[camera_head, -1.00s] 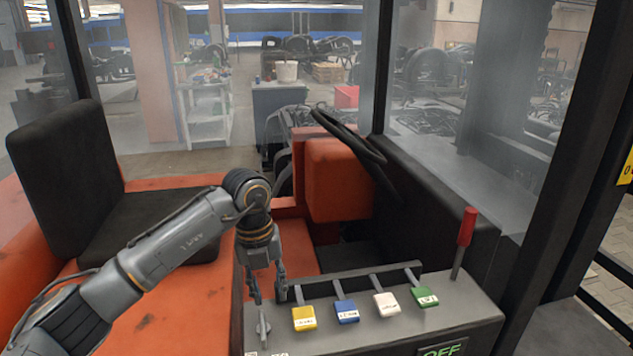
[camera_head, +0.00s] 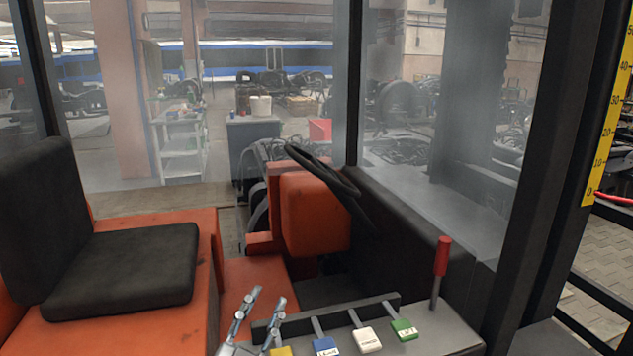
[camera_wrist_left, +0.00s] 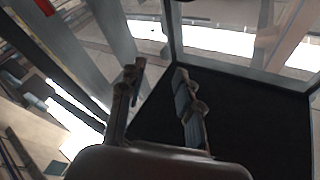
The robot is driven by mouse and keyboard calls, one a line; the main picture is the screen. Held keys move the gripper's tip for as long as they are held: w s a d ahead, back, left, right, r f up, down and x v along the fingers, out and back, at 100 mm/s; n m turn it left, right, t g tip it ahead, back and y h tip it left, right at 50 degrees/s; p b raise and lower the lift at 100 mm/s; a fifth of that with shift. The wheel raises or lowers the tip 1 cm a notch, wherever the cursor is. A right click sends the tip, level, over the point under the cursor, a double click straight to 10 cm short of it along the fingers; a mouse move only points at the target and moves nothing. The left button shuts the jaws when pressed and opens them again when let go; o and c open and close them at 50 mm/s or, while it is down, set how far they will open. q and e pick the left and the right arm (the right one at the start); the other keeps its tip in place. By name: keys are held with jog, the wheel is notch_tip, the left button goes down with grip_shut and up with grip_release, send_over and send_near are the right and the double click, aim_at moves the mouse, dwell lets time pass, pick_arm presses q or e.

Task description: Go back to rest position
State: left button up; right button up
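My left gripper (camera_head: 260,302) shows at the bottom of the head view, at the left end of the control panel (camera_head: 440,335). Its two fingers point up and stand apart with nothing between them. In the left wrist view the fingers (camera_wrist_left: 157,82) are also apart and empty, in front of a dark surface and window frames. The panel carries a yellow lever (camera_head: 281,351), a blue lever (camera_head: 326,346), a white lever (camera_head: 367,340), a green lever (camera_head: 404,330) and a red-handled lever (camera_head: 441,257). The gripper overlaps the panel's left end in the picture; contact cannot be told. My right gripper is not in view.
A black seat (camera_head: 125,270) on an orange base stands at the left. A steering wheel (camera_head: 322,168) is beyond the panel. Dark cab posts (camera_head: 545,190) and glass enclose the space. A yellow scale (camera_head: 608,120) is at the right. The air above the seat is clear.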

pick_arm(q)
jog(key=s+a+f+n+g+y, duration=0.3)
jog(key=s+a+f+g, duration=0.15)
jog(key=f, duration=0.35)
jog(key=s+a+f+n+g+y, duration=0.3)
jog(key=a+f, duration=0.2)
jog(key=f, duration=0.3)
jog(key=s+a+f+g, duration=0.1)
jog(key=s+f+g, duration=0.45)
jog(key=s, duration=0.55)
jog(key=s+a+f+g, duration=0.1)
jog(key=s+f+g, duration=0.3)
jog(key=s+f, duration=0.5)
notch_tip(320, 180, down, 23)
jog(key=s+g, duration=0.1)
jog(key=s, duration=0.1)
jog(key=s+a+f+g+b, duration=0.1)
jog(key=s+a+f, duration=0.2)
jog(key=s+f, duration=1.4)
jog(key=shift+s+f, duration=0.25)
jog(key=shift+f, duration=0.3)
